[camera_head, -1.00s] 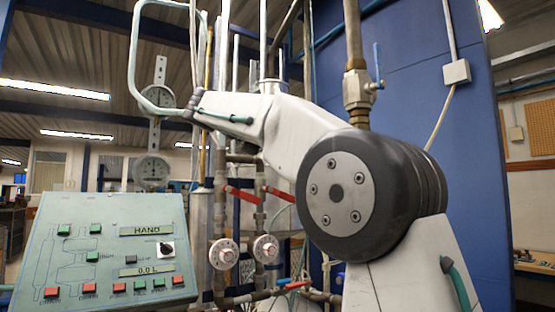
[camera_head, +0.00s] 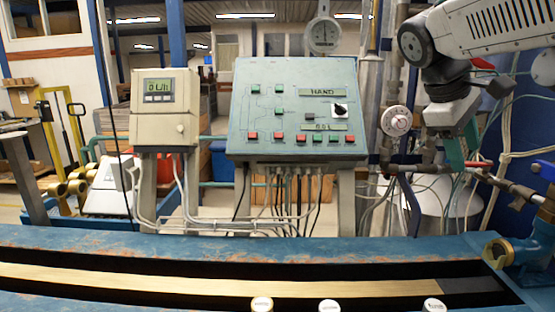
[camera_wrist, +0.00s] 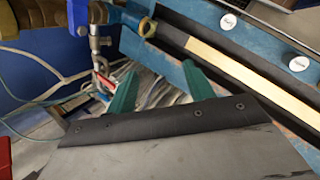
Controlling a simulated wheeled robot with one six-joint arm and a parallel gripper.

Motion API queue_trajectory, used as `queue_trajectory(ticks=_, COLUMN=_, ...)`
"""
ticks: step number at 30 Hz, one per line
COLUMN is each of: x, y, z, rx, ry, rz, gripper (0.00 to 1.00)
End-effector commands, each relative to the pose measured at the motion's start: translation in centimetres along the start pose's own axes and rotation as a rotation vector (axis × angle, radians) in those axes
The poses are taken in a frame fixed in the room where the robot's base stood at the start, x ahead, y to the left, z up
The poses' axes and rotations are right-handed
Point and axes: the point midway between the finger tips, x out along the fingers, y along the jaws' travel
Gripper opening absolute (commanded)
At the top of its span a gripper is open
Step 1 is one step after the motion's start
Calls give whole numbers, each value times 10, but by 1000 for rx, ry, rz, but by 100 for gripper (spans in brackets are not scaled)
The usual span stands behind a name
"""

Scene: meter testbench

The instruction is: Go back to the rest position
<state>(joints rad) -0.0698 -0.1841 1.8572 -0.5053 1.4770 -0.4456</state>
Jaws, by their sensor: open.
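My gripper (camera_head: 463,150) hangs at the upper right of the head view, pointing down below my white and black arm. In the wrist view its two green fingers stand apart with nothing between them (camera_wrist: 160,86). Cables and pipes show beyond the fingertips. In the head view the gripper is right of the green control panel (camera_head: 290,110) and in front of pipework, above the level of the blue bench (camera_head: 150,240). I see no contact with anything, though the fingertips are small in the head view.
A red-handled pipe valve (camera_head: 478,164) shows close beside the gripper. A white meter box (camera_head: 165,110) stands left of the panel. The bench carries a long brass-coloured strip (camera_head: 220,283) and several round white-topped pieces along its front. A blue valve (camera_wrist: 78,14) shows in the wrist view.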

Motion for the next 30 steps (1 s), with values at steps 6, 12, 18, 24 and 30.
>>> queue_trajectory(ticks=6, x=66, y=-138, z=53, rx=385, ry=123, rz=-294, gripper=53)
queue_trajectory(ticks=12, x=104, y=-224, z=92, rx=557, ry=163, rz=-464, gripper=53)
queue_trajectory(ticks=18, x=108, y=-239, z=110, rx=581, ry=202, rz=-470, gripper=53)
queue_trajectory(ticks=24, x=106, y=-238, z=111, rx=585, ry=212, rz=-466, gripper=53)
queue_trajectory(ticks=30, x=106, y=-238, z=111, rx=585, ry=212, rz=-466, gripper=53)
